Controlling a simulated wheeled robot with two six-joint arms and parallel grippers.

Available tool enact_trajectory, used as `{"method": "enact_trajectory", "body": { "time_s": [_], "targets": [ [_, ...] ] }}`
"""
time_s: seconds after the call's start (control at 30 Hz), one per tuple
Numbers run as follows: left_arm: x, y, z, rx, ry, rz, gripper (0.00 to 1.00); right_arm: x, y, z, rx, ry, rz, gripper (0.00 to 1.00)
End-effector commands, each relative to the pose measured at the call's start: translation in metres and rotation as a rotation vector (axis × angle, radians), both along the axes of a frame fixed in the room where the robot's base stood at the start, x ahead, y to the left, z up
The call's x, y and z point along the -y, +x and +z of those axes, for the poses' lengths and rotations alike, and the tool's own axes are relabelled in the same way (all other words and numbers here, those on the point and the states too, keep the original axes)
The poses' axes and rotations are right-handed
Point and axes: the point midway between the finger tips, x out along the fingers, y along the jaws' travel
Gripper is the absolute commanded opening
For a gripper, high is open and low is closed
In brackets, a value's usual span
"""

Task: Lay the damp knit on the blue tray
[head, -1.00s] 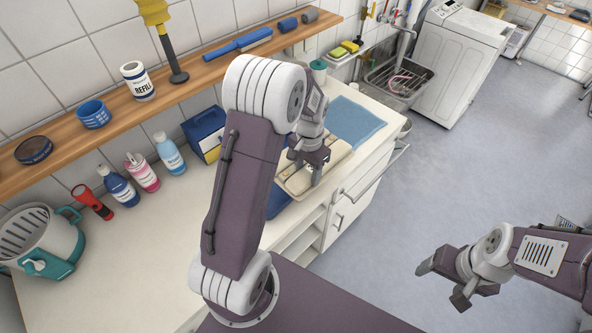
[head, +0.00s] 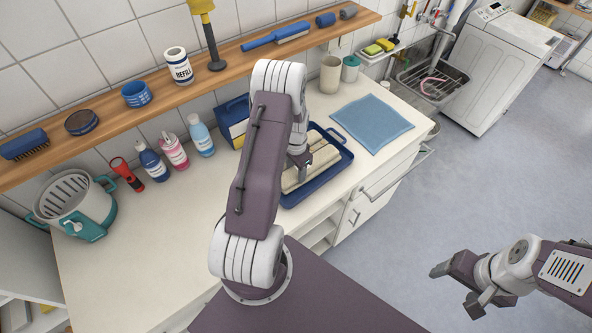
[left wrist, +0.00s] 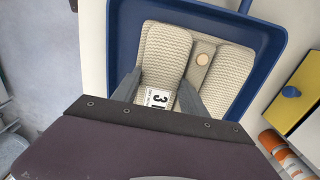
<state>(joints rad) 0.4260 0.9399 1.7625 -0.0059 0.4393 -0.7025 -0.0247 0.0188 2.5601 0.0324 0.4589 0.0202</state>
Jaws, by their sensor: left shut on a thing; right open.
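The cream ribbed knit (head: 322,157) is folded and lies within the rim of the blue tray (head: 340,168) on the counter. In the left wrist view the knit (left wrist: 165,52) shows a round button and a white printed tag, with the tray (left wrist: 122,40) around it. My left gripper (head: 299,172) is shut on the knit from above; its fingers (left wrist: 160,98) reach down beside the tag. My forearm hides part of the knit and tray in the head view. My right gripper (head: 456,288) is open and empty above the floor.
A blue cloth (head: 372,123) lies right of the tray. A beige cup (head: 330,74) and a teal-lidded jar (head: 350,68) stand behind. A blue-and-yellow box (head: 234,120), several bottles and a strainer pot (head: 75,200) line the wall. The counter's front left is clear.

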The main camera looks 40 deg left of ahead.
Motion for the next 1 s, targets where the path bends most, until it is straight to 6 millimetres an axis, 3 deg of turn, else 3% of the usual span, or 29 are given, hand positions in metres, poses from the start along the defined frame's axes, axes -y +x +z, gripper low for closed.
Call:
{"method": "enact_trajectory", "body": {
  "time_s": [0.43,0.47,0.5,0.83,1.0],
  "targets": [
    [0.0,0.001,-0.015,0.002,0.001,0.0,0.0,0.0,0.0,-0.001,0.0,0.0,0.0,0.72],
    [0.0,0.0,-0.013,0.001,0.001,0.0,0.59,0.0,0.0,0.001,0.0,0.0,0.0,0.72],
    [0.0,0.0,-0.013,0.001,0.001,0.0,0.7,0.0,0.0,0.001,0.0,0.0,0.0,0.72],
    [0.0,0.0,-0.011,0.001,0.001,0.001,0.72,0.0,0.0,0.003,0.0,0.0,0.0,0.72],
    [-0.001,0.002,0.006,0.006,0.003,0.001,0.72,0.0,0.0,-0.002,0.0,0.0,0.0,0.72]
  ]
}}
